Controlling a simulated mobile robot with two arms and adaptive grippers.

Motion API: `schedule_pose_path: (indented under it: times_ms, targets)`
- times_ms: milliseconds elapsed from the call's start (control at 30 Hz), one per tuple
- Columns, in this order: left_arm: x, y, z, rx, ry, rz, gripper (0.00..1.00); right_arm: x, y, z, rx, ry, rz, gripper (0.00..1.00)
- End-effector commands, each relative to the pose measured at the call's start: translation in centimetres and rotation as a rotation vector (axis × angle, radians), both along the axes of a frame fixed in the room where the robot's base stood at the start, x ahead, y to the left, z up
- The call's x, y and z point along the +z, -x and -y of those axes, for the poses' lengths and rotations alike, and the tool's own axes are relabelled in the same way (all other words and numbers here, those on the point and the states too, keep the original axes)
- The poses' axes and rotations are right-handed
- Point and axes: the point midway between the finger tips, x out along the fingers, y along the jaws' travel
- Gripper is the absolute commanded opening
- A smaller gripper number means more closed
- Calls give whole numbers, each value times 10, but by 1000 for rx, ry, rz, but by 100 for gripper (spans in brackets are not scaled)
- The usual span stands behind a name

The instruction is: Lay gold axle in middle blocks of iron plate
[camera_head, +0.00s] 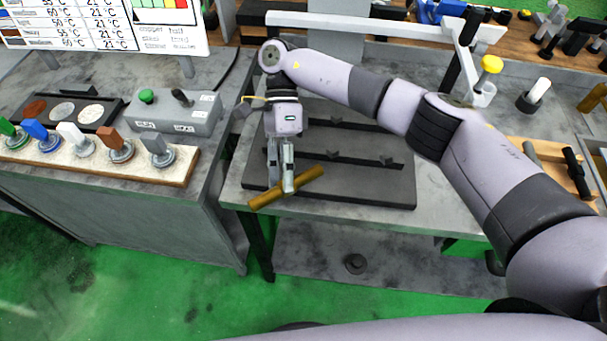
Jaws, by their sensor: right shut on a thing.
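The gold axle (265,199) is a short brass-coloured rod, tilted up to the right in the picture. My right gripper (287,184) is shut on it near its middle and holds it over the front left edge of the dark iron plate (380,194). The plate lies on the grey table and bears rows of small dark blocks. A middle block (388,160) shows on the right part of the plate. The left part of the plate is partly hidden by my gripper and arm. My left gripper is not in view.
A grey control box (178,116) with a green button and a board of coloured knobs (90,158) stand on the left bench. A gap separates the benches. At right are a yellow-topped post (490,66) and a wooden tray (545,150). A lower shelf (400,265) is mostly bare.

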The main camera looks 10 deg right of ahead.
Motion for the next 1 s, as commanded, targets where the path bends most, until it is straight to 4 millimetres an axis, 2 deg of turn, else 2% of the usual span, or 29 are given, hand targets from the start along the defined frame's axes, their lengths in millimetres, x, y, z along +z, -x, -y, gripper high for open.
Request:
schedule_pose_path:
  times_ms: [33, 200, 367, 467, 567, 700, 900, 1000]
  targets:
    - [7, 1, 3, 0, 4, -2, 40, 5, -5, -6, -118, -7, -9, 0]
    - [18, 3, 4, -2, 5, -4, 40, 7, -29, -18, -540, -4, -22, 0]
    - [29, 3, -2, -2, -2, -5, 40, 8, -61, -12, -966, -7, -32, 0]
    - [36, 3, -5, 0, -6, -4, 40, 7, -84, 5, -1250, -10, -39, 0]
    - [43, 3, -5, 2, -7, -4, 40, 6, -108, 33, -1528, -19, -44, 0]
    - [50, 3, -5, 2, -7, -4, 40, 7, -136, 84, -1882, -33, -49, 0]
    - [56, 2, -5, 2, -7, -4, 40, 12, -155, 140, -2177, -50, -56, 0]
    - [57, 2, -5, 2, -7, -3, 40, 13, -159, 155, -2249, -54, -58, 0]
